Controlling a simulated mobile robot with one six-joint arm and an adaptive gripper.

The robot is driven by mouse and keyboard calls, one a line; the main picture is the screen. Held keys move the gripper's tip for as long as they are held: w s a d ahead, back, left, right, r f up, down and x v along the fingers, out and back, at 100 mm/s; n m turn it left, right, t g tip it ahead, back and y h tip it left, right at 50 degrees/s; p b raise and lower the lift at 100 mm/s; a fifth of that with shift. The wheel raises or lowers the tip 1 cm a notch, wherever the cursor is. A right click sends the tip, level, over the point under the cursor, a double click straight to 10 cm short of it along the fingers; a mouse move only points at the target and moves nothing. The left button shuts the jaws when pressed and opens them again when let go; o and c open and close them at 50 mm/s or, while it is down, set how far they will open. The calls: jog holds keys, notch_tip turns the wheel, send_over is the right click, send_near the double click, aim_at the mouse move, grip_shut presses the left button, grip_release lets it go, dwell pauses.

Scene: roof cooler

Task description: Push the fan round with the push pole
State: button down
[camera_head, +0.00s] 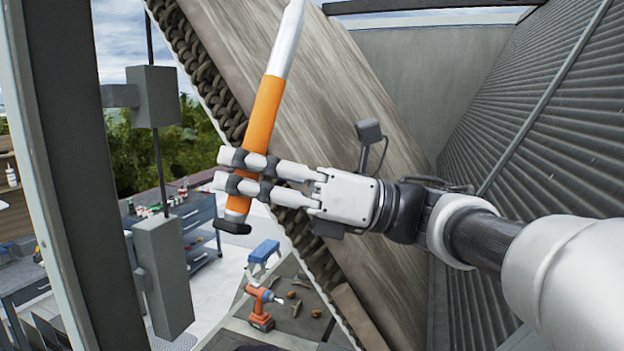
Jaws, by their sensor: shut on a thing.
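The push pole has a white upper shaft (287,42), an orange grip (263,112) and a black end cap (234,227). It tilts with its upper end to the right and runs out of the top of the picture, so its far tip is hidden. My gripper (238,172) comes in from the right and is shut around the lower part of the orange grip. A broad grey-brown slanted slab (345,130) with a dark, ribbed edge (200,70) lies behind the pole and gripper. I cannot tell whether it is part of the fan.
A corrugated grey wall (540,120) is on the right. A dark post (75,150) and grey boxes (163,275) are on the left. An orange drill (261,304) and a blue-topped stool (263,252) are below. Workbenches (183,215) stand beyond.

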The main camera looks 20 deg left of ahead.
notch_tip(320, 180, up, 8)
jog(key=w+p, duration=0.3)
jog(key=shift+d, duration=0.2)
dwell(0.6)
jog(key=s+a+f+b, duration=0.2)
jog(key=f+b, duration=0.7)
jog(key=b, duration=0.3)
jog(key=s+a+f+b, duration=0.2)
jog(key=f+b, duration=0.7)
jog(key=b, duration=0.4)
jog(key=shift+s+f+b, duration=0.2)
jog(key=shift+b, duration=0.1)
dwell(0.9)
